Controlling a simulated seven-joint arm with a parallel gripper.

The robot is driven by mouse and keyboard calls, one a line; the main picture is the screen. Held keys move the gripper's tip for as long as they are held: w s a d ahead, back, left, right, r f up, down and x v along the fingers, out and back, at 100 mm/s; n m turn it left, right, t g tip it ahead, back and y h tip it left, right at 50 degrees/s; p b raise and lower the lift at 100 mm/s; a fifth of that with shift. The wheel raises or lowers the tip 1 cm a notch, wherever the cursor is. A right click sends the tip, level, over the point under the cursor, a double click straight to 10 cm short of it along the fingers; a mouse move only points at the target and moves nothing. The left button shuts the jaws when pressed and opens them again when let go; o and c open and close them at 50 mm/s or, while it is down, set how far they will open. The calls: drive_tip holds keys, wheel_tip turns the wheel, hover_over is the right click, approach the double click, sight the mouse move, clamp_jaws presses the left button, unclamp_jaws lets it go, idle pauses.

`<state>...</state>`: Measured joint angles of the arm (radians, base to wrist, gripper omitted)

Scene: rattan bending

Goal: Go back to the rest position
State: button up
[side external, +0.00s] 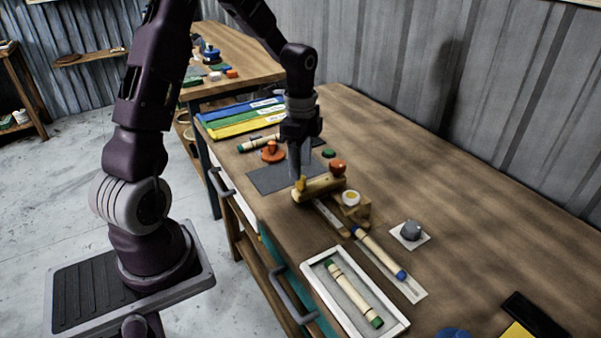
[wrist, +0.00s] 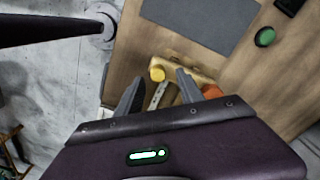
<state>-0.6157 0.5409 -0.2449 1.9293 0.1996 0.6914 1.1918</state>
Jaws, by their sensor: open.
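My gripper (side external: 301,172) hangs pointing down just above the left end of a wooden bending jig (side external: 322,190). A blue-ended rattan stick (side external: 380,252) lies on a pale strip in front of the jig. My gripper's body hides part of the jig in the wrist view.
A white tray (side external: 310,270) at the front holds a green-ended stick (side external: 352,294). A grey knob (side external: 411,230) sits on a white card. A dark mat (side external: 268,180), an orange piece (side external: 272,152) and coloured strips (side external: 240,117) lie farther back. The right of the table is mostly clear.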

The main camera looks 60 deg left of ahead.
wheel_tip(320, 180, up, 4)
drive_tip(key=shift+f, duration=0.2)
drive_tip(key=s+d+r+n+t+y, duration=0.1)
drive_tip(key=s+d+r+n+t, duration=0.3)
drive_tip(key=s+d+r, duration=0.7)
drive_tip(key=s+d+r+n+t+h, duration=0.1)
drive_tip(key=s+d+r+n, duration=0.1)
drive_tip(key=s+d+n, duration=0.3)
drive_tip(key=s+n, duration=0.1)
drive_tip(key=s, duration=0.3)
drive_tip(key=shift+r+n+t, duration=0.2)
drive_tip(key=shift+n+t, duration=0.1)
drive_tip(key=shift+n, duration=0.1)
drive_tip(key=shift+w, duration=0.1)
idle(0.5)
